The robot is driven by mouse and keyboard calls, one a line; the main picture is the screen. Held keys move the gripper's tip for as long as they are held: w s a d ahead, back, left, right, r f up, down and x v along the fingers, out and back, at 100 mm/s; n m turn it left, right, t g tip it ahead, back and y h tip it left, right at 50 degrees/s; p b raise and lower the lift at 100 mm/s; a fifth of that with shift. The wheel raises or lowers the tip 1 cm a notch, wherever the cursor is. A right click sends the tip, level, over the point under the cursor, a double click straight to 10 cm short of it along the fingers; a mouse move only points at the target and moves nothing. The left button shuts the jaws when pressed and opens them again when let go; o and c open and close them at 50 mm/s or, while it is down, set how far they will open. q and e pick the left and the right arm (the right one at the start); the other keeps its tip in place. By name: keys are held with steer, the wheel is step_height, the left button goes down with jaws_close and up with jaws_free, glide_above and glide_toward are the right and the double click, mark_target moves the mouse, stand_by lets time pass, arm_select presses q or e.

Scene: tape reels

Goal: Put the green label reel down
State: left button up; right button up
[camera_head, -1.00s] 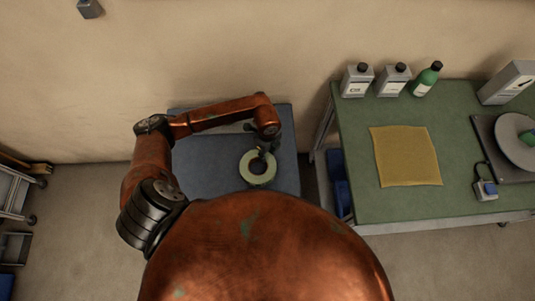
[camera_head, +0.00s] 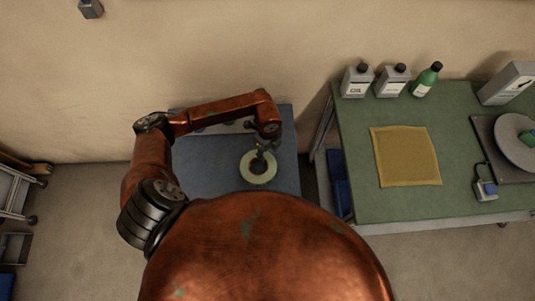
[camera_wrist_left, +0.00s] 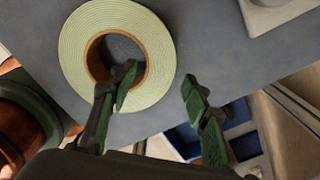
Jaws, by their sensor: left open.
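The green label reel (camera_head: 258,181) lies flat on the blue-grey table (camera_head: 205,170), near its right side. In the left wrist view the reel (camera_wrist_left: 161,58) shows as a pale green ring around a brown core with an open hole. My left gripper (camera_head: 266,147) is at the far edge of the reel. One fingertip overlaps the reel's core and hole in the picture; the other is clear of the reel to the right. My right gripper is out of view.
A pale object (camera_head: 238,126) sits partly hidden behind my left forearm. The green workbench (camera_head: 385,207) to the right holds a yellow cloth (camera_head: 405,157), two grey bottles, a green bottle (camera_head: 427,79) and a turntable-like plate (camera_head: 508,148). A gap separates table and bench.

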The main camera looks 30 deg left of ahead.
arm_select(q)
step_height(320, 180, up, 10)
steer(key=p, duration=0.1)
steer(key=shift+r, duration=0.25)
steer(key=shift+r, duration=0.1)
stand_by(0.3)
